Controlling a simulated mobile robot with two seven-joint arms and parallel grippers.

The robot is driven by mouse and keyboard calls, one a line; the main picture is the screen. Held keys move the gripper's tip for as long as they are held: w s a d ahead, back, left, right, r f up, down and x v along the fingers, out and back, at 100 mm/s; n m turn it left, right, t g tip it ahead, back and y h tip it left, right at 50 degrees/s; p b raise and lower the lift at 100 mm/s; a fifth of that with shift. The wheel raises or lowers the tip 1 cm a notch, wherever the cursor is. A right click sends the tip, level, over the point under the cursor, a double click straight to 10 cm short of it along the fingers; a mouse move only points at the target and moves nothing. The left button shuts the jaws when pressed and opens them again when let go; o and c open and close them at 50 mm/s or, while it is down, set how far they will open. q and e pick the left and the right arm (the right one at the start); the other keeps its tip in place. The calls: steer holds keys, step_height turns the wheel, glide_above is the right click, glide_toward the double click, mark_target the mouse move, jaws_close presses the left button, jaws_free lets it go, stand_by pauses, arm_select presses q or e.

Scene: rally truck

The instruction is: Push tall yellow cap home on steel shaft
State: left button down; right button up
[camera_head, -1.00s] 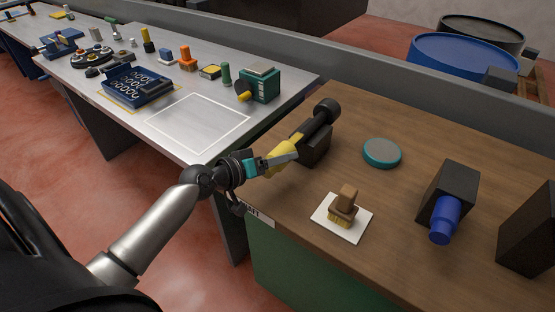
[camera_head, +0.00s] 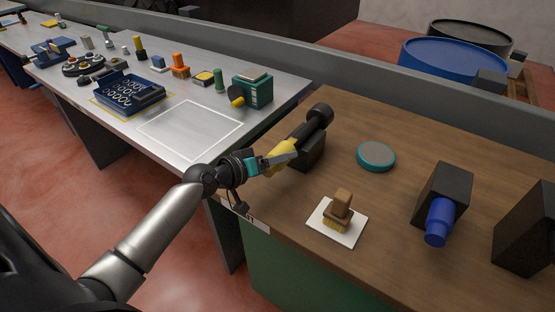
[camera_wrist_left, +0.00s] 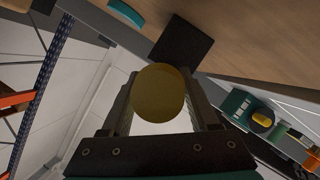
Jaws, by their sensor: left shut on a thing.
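The tall yellow cap (camera_head: 285,146) is held in my left gripper (camera_head: 284,156), at the near end of a dark cylindrical piece (camera_head: 306,129) on a black block (camera_head: 308,154). In the left wrist view the cap shows end-on as a dull yellow disc (camera_wrist_left: 158,93) between the two fingers (camera_wrist_left: 160,98). The cap lies in line with the dark piece and appears to meet it. The steel shaft is hidden, so how far the cap sits on it cannot be told. My right gripper is not in view.
A grey table (camera_head: 175,150) with several parts stands left.

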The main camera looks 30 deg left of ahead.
arm_select(q)
steer(key=shift+w+d+b, duration=0.15)
steer(key=shift+w+b, duration=0.25)
steer(key=shift+w, duration=1.1)
steer(key=shift+c, duration=0.3)
jaws_free()
steer(key=v, duration=1.5)
steer(key=shift+s, duration=0.1)
